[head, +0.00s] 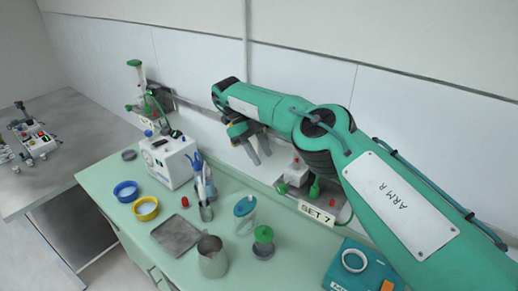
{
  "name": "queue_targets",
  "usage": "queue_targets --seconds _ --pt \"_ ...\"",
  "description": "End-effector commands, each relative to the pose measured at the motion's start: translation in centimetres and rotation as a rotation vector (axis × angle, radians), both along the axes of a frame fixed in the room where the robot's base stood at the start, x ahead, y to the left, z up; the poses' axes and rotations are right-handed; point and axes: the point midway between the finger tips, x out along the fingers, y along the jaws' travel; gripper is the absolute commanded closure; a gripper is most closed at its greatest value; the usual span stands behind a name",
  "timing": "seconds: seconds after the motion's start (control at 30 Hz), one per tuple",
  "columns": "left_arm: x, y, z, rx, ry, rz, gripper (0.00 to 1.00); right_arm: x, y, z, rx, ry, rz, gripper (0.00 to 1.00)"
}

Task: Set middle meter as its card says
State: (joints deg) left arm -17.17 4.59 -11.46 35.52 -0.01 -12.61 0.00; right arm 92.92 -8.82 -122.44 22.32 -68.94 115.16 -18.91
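A card reading "SET 7" (317,214) stands at the counter's back edge, right of centre. Behind it is a grey plate with green fittings (314,188) and a white block with a red top (297,173). My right arm hides the part above, so no scale or float can be read. Another meter (140,80), with a green top, is on the wall at the left, with a small card (148,123) too small to read. My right gripper (260,157) points down near the wall, left of the "SET 7" fittings; its fingers look apart and empty. My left gripper is out of view.
A grey table (75,125) is at left.

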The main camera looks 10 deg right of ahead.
Motion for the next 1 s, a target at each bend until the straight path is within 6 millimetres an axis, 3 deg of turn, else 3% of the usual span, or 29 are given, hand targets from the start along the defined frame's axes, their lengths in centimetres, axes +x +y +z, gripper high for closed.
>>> queue_targets --seconds 0.53,0.83,1.0 --pt "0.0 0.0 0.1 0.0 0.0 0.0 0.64 0.2 0.2 0.4 0.004 -0.003 0.002 0.6" --pt "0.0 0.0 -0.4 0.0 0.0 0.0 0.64 -2.3 -0.5 -4.2 0.075 0.069 0.025 0.6" --pt "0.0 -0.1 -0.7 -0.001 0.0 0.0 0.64 -4.0 -0.6 -5.2 0.158 0.048 0.052 0.6"
